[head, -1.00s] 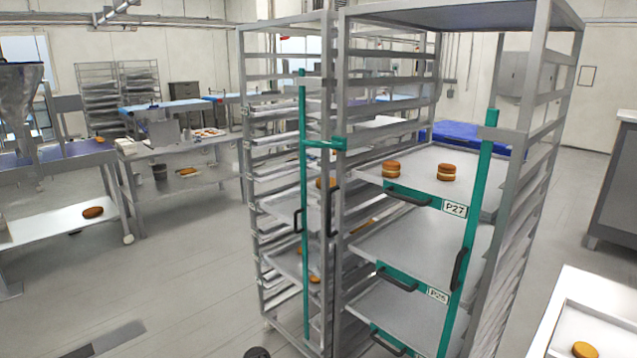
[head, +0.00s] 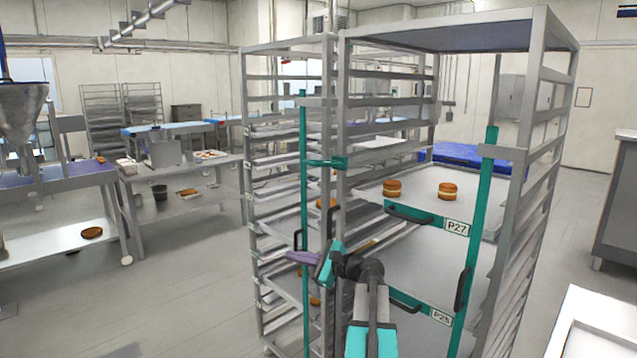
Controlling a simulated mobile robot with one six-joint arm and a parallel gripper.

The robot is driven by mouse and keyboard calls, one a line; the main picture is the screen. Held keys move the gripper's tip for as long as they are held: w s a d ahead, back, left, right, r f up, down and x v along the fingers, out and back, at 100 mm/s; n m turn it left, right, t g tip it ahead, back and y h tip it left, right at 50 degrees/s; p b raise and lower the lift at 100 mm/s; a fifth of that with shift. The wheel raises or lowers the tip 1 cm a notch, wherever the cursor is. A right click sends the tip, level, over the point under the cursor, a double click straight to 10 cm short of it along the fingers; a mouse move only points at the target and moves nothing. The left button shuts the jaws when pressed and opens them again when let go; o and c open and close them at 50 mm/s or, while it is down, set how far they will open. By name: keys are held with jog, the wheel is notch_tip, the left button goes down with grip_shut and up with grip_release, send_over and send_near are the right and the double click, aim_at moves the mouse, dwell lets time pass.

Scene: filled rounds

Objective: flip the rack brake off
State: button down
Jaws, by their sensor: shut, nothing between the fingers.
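The tall grey metal rack (head: 340,200) stands in front of me, with a second grey rack (head: 262,170) behind it to the left. The front rack holds trays with teal fronts, black handles and labels such as P27 (head: 457,227). Upright teal bars run along the racks. No brake can be made out; the wheels and foot of the front rack are below the frame. My gripper (head: 298,257) is shut and empty, pointing left in front of the racks at mid height. Whether it touches the left teal bar (head: 304,190) I cannot tell.
Filled rounds (head: 448,190) sit on the P27 tray. A white table (head: 590,330) is at the lower right. Worktables (head: 180,170) and a metal hopper (head: 20,115) stand at the left. The grey floor (head: 190,300) left of the racks is clear.

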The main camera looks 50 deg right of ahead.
jog(key=s+d+r+m+t+h, duration=0.1)
jog(key=s+d+r+m+t, duration=0.1)
jog(key=s+d+r, duration=0.3)
jog(key=s+d+r+m+t+h, duration=0.1)
jog(key=s+d+r, duration=0.5)
jog(key=r, duration=0.8)
jog(key=shift+m+t+h, duration=0.3)
jog(key=shift+m+t, duration=0.2)
jog(key=shift+t, duration=0.1)
jog(key=w+a+r+p, duration=0.2)
jog(key=w+r+p, duration=0.2)
jog(key=w, duration=0.5)
jog(key=shift+w+r, duration=0.4)
jog(key=shift+r, duration=0.5)
jog(key=shift+d, duration=0.1)
